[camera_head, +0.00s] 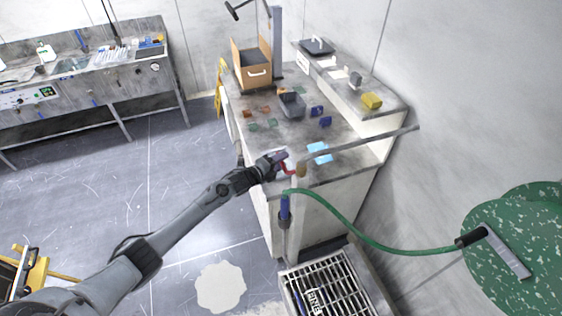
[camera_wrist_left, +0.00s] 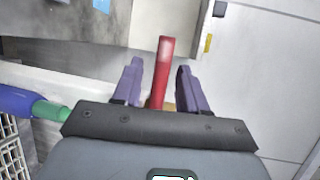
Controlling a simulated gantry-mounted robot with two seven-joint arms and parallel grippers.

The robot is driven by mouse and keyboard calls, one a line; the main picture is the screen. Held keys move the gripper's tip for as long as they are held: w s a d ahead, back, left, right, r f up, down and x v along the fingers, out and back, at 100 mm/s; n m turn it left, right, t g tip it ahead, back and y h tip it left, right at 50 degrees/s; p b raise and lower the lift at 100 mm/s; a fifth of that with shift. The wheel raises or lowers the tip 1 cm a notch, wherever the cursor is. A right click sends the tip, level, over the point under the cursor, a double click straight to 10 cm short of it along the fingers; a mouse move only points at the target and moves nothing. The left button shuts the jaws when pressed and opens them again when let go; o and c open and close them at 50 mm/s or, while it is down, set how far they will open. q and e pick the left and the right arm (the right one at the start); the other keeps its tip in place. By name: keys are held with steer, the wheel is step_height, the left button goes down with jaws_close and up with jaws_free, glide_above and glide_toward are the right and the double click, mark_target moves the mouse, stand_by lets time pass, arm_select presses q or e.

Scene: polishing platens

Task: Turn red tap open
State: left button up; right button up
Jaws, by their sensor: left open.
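The red tap handle (camera_head: 289,170) sits at the front corner of the workbench, by a brass-coloured fitting (camera_head: 301,170). In the left wrist view the red tap handle (camera_wrist_left: 163,72) stands upright in the picture between two purple fingers. My left gripper (camera_head: 281,157) is open, with one finger on each side of the handle. A gap shows on both sides, so the fingers look apart from it. The lower end of the handle is hidden behind the gripper body. My right gripper does not show.
A green hose (camera_head: 372,240) with a blue connector (camera_head: 285,208) hangs just below the tap. A floor grate (camera_head: 335,285) lies below. The workbench (camera_head: 262,112) carries a cardboard box (camera_head: 251,64), a grey bin (camera_head: 292,105) and small coloured parts. Open floor lies left.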

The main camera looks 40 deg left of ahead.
arm_select(q)
steer(key=shift+w+d, duration=0.1)
steer(key=shift+w, duration=0.05)
jaws_close()
